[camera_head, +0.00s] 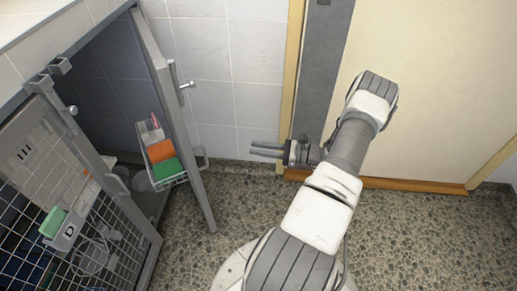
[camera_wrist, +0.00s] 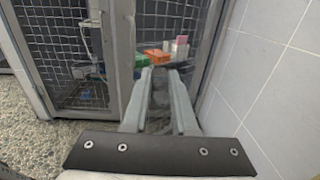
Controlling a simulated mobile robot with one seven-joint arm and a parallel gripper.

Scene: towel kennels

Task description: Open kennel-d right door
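The kennel's right door (camera_head: 178,120) stands swung out from the frame at the left of the head view, its edge towards me. It bears a bolt (camera_head: 180,86), a handle (camera_head: 201,160) and a small rack holding green, orange and pale boxes (camera_head: 160,155). In the wrist view the right door (camera_wrist: 172,20) is mesh, beyond my fingers. The fingers are parted and appear empty.
A tiled wall (camera_head: 235,75) stands close behind my gripper, and it is on the right in the wrist view. A cream panel with a wooden frame (camera_head: 430,90) is at the right. The speckled floor (camera_head: 410,235) is clear.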

